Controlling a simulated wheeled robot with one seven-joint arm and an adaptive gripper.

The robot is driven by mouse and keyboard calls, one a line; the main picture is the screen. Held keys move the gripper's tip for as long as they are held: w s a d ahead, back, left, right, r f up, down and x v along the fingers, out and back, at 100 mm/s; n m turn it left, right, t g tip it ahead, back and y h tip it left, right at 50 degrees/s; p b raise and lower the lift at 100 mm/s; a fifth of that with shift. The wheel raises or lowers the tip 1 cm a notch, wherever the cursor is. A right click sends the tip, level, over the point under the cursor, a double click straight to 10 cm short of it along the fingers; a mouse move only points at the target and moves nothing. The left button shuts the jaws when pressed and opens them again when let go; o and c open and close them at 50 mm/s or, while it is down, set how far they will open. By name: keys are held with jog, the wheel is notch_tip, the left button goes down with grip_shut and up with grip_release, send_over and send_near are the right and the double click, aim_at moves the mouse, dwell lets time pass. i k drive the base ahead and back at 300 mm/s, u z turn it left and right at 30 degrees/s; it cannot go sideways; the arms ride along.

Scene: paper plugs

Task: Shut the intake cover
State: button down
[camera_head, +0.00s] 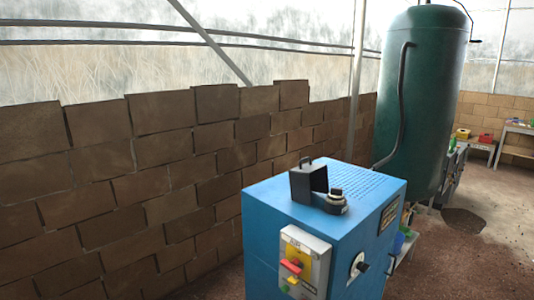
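A blue box-shaped machine (265,215) stands in the lower middle of the head view. On its top is a dark grey cover-like piece (308,178) with a small handle loop. It stands upright, tilted up from the top surface, and looks like the intake cover standing open. The fitting is uncovered. I cannot make out the hinge at this size. My gripper is not in view.
The machine's front has a grey panel (300,262) with a red and yellow switch, and its right side has a round knob (358,265). A tall green tank (425,110) with a hose stands behind. A brick wall (130,180) runs along the left. Open floor (465,260) lies at right.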

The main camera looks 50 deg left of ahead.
aim_at(305, 178)
jog(key=u, duration=1.6)
